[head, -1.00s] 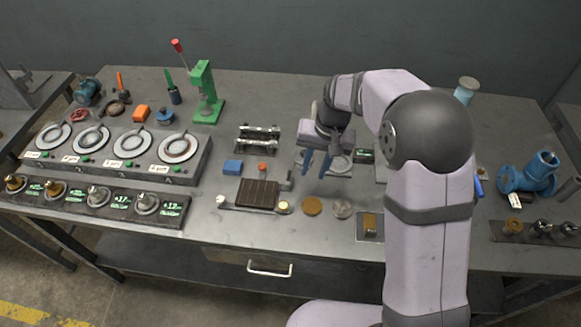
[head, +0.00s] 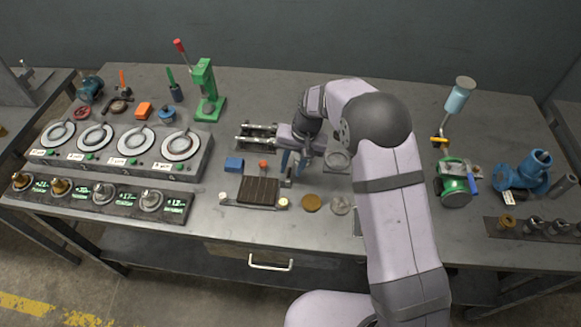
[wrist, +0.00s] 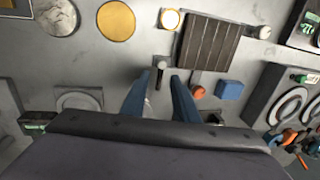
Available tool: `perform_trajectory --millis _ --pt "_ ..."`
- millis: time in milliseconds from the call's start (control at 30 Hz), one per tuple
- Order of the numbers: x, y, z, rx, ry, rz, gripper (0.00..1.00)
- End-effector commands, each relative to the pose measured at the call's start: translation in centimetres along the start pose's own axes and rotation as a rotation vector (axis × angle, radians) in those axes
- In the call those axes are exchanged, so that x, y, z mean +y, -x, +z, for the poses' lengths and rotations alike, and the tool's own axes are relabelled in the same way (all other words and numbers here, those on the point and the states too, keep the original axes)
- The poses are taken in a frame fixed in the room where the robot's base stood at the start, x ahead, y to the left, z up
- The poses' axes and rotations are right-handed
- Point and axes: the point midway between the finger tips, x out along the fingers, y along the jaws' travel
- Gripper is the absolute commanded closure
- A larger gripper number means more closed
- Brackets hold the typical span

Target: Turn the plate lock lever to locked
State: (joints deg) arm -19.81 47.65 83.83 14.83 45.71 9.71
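A dark slotted plate (head: 258,191) lies on the bench, and it also shows in the wrist view (wrist: 210,42). A small dark lever with a round knob (wrist: 160,65) stands beside the plate; in the head view the lever (head: 288,180) is at the plate's right side. I cannot tell which position is locked. My gripper (head: 290,168) is over the bench just behind the lever. In the wrist view my gripper (wrist: 159,82) is open and empty, its two blue fingers apart, with the lever seen just beyond and between the tips. Contact is not visible.
A blue block (head: 234,164) and an orange knob (head: 263,164) sit behind the plate. A metal fixture (head: 256,137) stands behind. Bare bench lies in front of the plate.

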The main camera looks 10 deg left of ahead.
Motion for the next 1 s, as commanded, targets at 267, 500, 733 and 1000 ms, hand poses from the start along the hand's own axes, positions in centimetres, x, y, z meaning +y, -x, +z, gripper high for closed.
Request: perform_trajectory --millis 267,500,733,1000 --pt "-0.1 -1.9 0.0 0.001 0.001 -0.001 0.73" --pt "-0.1 -2.2 -0.1 0.002 0.001 -0.001 0.73" --pt "0.0 -2.1 0.0 0.002 0.001 -0.001 1.0" --pt "0.0 -2.1 0.0 0.003 -0.011 0.0 1.0"
